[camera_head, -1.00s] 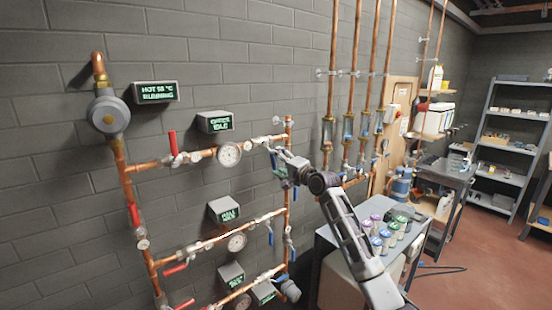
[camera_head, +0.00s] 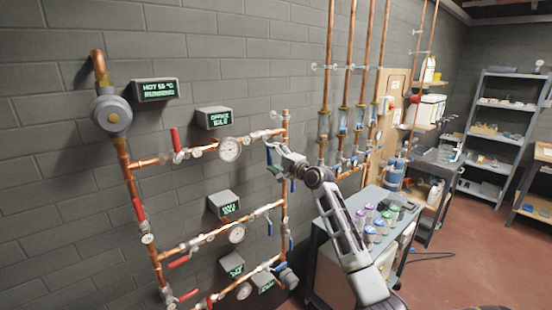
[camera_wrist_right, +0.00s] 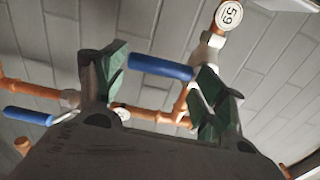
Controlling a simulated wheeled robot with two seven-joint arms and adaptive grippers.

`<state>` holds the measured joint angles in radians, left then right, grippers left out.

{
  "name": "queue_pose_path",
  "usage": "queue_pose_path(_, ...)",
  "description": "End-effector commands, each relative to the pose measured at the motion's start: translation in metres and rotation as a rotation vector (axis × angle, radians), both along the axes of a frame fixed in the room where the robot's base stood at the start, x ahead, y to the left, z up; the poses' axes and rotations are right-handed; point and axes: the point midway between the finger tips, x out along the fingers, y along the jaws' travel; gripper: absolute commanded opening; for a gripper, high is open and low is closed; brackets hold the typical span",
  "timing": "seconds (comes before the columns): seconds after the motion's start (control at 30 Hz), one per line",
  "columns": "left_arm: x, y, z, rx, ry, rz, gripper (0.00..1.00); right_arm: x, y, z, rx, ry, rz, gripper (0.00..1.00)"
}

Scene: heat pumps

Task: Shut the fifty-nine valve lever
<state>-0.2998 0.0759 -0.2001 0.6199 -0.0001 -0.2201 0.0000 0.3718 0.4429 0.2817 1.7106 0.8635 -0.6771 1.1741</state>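In the right wrist view, a round white tag reading 59 (camera_wrist_right: 229,15) sits at the top, by a pale valve body (camera_wrist_right: 209,44) on a copper pipe. A blue lever (camera_wrist_right: 160,67) lies across the gap between my right gripper's fingers (camera_wrist_right: 158,88). The fingers have green pads and stand apart, one near each end of the lever; whether either touches it I cannot tell. In the head view, my right gripper (camera_head: 280,164) is at the right end of the upper copper branch, close to a hanging blue lever (camera_head: 268,153). My left gripper is not in view.
A second blue lever (camera_wrist_right: 27,115) shows at left in the wrist view. Red levers (camera_head: 175,140) and gauges (camera_head: 229,149) are on the wall pipes, with displays (camera_head: 213,117) above. A grey cart (camera_head: 318,262) with several coloured-lid jars stands right of the pipes.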

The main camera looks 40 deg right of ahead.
Motion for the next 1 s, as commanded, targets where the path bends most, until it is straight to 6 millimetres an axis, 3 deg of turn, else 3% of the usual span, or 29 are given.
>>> queue_pose_path(0.1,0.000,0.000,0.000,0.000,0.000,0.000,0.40,0.001,0.004,-0.004,0.000,0.008,0.006,0.86)
queue_pose_path(0.73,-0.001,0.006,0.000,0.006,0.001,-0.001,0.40,-0.001,0.000,0.000,-0.001,-0.001,0.000,0.86)
queue_pose_path(1.0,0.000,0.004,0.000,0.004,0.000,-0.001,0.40,-0.012,-0.001,0.000,-0.001,-0.001,0.000,0.86)
